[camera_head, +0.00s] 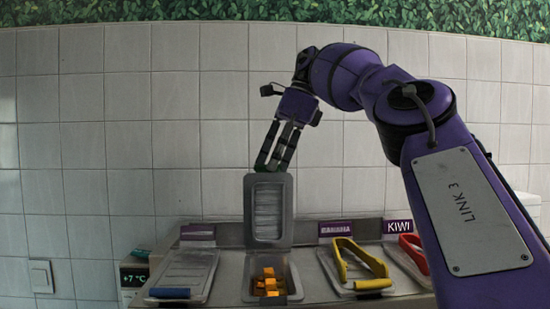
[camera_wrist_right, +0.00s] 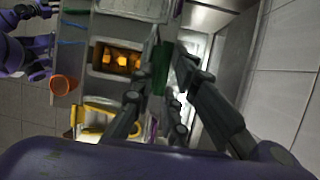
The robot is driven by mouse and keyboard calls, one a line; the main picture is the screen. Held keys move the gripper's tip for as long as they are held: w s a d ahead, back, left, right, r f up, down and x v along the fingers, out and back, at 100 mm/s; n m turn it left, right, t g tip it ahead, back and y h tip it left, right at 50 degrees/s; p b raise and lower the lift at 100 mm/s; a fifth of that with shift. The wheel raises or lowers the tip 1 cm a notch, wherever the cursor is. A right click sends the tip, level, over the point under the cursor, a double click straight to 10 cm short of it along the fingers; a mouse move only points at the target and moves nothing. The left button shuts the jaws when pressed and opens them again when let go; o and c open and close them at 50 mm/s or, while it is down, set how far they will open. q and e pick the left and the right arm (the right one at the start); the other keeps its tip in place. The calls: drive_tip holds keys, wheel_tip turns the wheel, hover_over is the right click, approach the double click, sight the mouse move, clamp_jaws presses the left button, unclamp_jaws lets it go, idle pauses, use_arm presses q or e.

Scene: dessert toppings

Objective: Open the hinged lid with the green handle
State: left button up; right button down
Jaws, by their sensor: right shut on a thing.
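The lid (camera_head: 268,208) stands upright behind its open compartment, which holds orange cubes (camera_head: 270,284). My right gripper (camera_head: 272,165) is at the lid's top edge. In the right wrist view its fingers (camera_wrist_right: 160,75) are shut on the green handle (camera_wrist_right: 162,66). The handle is mostly hidden in the head view. My left gripper (camera_wrist_right: 40,55) shows partly at the left edge of the right wrist view, apart from the lid. Its jaw opening is unclear.
To the left is a shut lid with a blue handle (camera_head: 170,292). To the right are yellow tongs (camera_head: 355,265) above a yellow handle, and a red-handled item (camera_head: 414,252) by the KIWI label. An orange cup (camera_wrist_right: 64,86) is beside the counter. A tiled wall stands behind.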

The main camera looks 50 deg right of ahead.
drive_tip(key=shift+d+f, duration=0.3)
drive_tip(key=shift+f, duration=0.6)
drive_tip(key=c, duration=1.8)
unclamp_jaws()
drive_tip(key=shift+c, duration=0.2)
drive_tip(key=shift+w+f, duration=0.1)
drive_tip(key=shift+w, duration=0.25)
drive_tip(key=shift+s+d+r, duration=0.1)
drive_tip(key=shift+r, duration=0.3)
drive_tip(key=shift+r, duration=0.1)
